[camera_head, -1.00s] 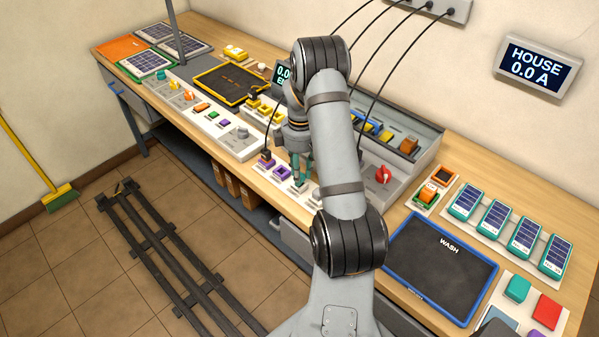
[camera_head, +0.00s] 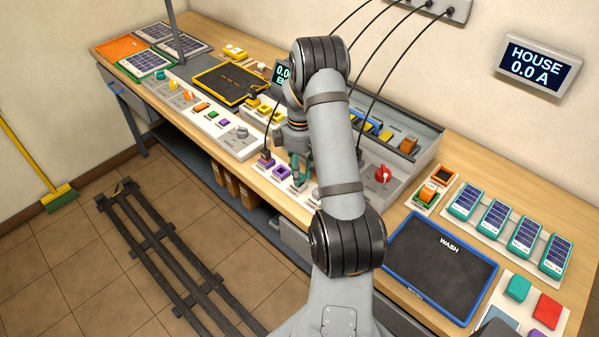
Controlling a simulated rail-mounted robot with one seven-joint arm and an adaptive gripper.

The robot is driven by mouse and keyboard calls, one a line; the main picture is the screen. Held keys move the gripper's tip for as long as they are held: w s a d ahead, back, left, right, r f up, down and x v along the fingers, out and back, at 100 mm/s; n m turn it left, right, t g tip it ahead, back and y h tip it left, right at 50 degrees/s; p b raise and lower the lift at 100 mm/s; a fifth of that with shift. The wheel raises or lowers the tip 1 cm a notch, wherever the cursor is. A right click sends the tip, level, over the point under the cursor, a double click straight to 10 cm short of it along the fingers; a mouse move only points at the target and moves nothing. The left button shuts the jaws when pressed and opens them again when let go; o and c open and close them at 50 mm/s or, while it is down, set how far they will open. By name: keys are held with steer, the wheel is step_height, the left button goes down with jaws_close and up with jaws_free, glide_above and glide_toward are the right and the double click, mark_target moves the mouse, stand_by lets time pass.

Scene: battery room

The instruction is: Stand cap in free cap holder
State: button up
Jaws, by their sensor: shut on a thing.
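My gripper (camera_head: 301,178) points down at the front strip of the bench, right of the purple sockets. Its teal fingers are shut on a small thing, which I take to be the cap. The cap is too small and too covered by the fingers to make out clearly. The fingertips are low, close to a small pale fitting on the white strip; I cannot tell whether they touch it. I cannot tell which fitting is the free cap holder.
A purple plug (camera_head: 265,160) with a black cable stands left of my gripper, beside an empty-looking purple socket (camera_head: 282,172). A red switch (camera_head: 383,174) is to the right. The blue-edged WASH mat (camera_head: 440,265) is bare. Black cables hang behind my arm.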

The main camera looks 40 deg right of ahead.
steer(key=shift+f+b, duration=0.35)
steer(key=shift+f, duration=0.15)
steer(key=o, duration=0.6)
step_height(320, 180, up, 11)
steer(key=p, duration=0.8)
steer(key=shift+p, duration=0.4)
step_height(320, 180, down, 10)
steer(key=b, duration=0.8)
steer(key=shift+f, duration=0.1)
